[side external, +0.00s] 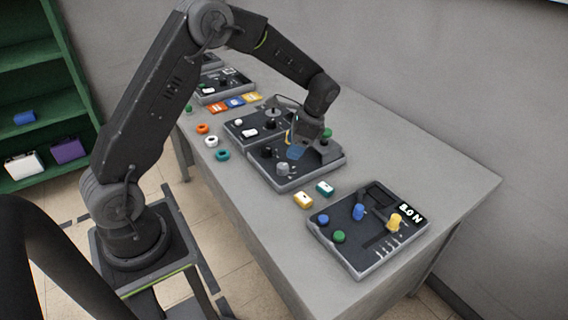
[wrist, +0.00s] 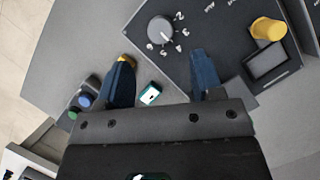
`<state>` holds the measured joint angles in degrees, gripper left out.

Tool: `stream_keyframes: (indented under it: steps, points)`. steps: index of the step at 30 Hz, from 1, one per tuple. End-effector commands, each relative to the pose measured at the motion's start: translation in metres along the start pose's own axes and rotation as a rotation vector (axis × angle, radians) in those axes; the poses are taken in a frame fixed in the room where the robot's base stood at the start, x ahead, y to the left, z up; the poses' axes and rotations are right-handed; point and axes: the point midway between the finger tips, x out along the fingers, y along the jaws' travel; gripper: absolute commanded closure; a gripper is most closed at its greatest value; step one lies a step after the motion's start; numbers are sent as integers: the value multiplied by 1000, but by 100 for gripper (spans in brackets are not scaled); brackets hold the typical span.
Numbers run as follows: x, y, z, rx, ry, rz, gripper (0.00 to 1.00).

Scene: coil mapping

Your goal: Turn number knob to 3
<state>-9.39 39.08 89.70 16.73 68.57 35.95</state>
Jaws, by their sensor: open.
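The grey number knob (wrist: 160,29) sits on a dark panel (wrist: 215,55) at the top of the wrist view, with white numerals around part of it. A small pale mark shows on its lower edge; I cannot tell for sure which numeral it faces. In the side view the grey knob (side external: 283,169) stands on the middle dark panel (side external: 293,184). My gripper (wrist: 161,58) is open, its two blue fingers apart with nothing between them. In the side view my gripper (side external: 296,152) is above that panel, just behind the knob and not visibly touching it.
A yellow knob (wrist: 267,28) and a small display (wrist: 268,58) are on the panel. A yellow block (side external: 303,200) and a teal block (side external: 325,188) lie beside it. Another panel (side external: 345,247) with blue and yellow knobs is at the near end. The table's right side is clear.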

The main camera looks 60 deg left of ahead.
Motion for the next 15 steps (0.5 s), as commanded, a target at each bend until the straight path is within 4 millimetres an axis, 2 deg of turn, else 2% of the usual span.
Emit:
stream_keyframes:
  steps: [1, 6, 10, 15]
  points:
    - [12, 0, 0, -1, -4, 3, 40]
    - [44, 0, 0, 0, -2, 3, 40]
    - [62, 0, 0, 0, -1, 1, 40]
    - [73, 0, 0, -1, 1, -1, 40]
